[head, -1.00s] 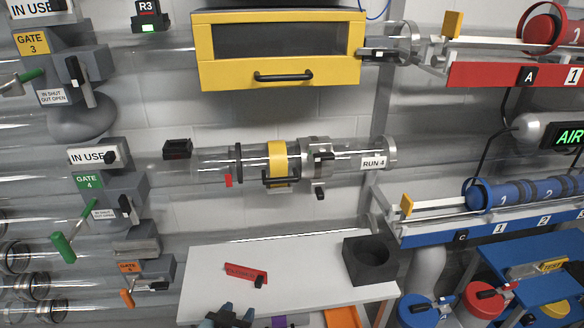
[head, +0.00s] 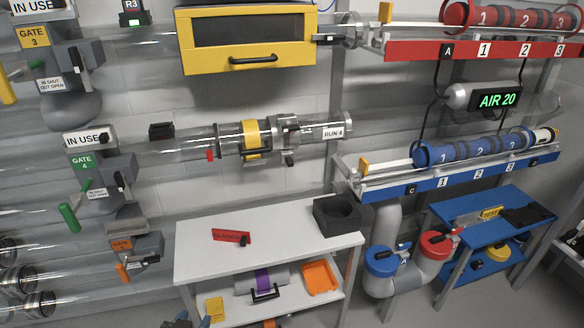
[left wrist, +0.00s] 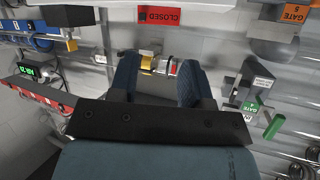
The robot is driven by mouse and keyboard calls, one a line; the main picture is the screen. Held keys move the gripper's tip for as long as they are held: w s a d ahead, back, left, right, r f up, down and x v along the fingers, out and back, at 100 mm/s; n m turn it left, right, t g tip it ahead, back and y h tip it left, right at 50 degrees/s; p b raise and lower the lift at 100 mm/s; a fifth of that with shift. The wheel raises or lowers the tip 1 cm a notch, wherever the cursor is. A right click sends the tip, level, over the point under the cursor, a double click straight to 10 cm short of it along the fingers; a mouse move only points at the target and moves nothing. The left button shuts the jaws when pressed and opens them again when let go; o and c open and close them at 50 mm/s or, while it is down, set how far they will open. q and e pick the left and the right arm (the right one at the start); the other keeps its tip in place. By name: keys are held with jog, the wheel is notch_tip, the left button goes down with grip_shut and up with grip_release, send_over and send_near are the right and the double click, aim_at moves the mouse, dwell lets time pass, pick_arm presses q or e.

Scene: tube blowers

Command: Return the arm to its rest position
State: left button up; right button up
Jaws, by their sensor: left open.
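My left gripper (head: 185,321) shows only as dark blue fingertips at the bottom edge of the head view, in front of the white table. In the left wrist view its two blue fingers (left wrist: 160,80) stand apart with nothing held between them. That view is upside down, and the clear RUN 4 tube (head: 300,135) with its yellow band (head: 251,138) shows in the background beyond the fingers. The rest of my left arm is hidden in the head view. My right gripper is in neither view.
The white table (head: 285,230) carries a red CLOSED tag (head: 231,237) and a dark block (head: 338,222). Gate 4's green handle (head: 69,217) sticks out at left. A yellow cabinet (head: 210,65) hangs above. A blue table (head: 480,215) and red and blue capped pipes stand at right.

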pick_arm(q)
jog(key=a+m, duration=0.2)
jog(key=a, duration=0.6)
jog(key=s+d+f+m+g+h, duration=0.1)
jog(key=s+m+g+h, duration=0.1)
jog(key=s, duration=0.5)
jog(key=s+d+f+m+g+h, duration=0.1)
jog(key=s+d+f+m, duration=0.1)
jog(key=s, duration=0.5)
jog(key=w+d+r+n+t, duration=0.1)
jog(key=w+d+r+n, duration=0.15)
jog(key=d+n, duration=0.45)
notch_tip(320, 180, up, 17)
jog(key=s+m+y+p, duration=0.1)
jog(key=s+p, duration=0.1)
jog(key=p, duration=2.5)
jog(key=shift+s+a+r+m+p, duration=0.2)
jog(key=shift+m+p, duration=0.1)
jog(key=shift+p, duration=0.1)
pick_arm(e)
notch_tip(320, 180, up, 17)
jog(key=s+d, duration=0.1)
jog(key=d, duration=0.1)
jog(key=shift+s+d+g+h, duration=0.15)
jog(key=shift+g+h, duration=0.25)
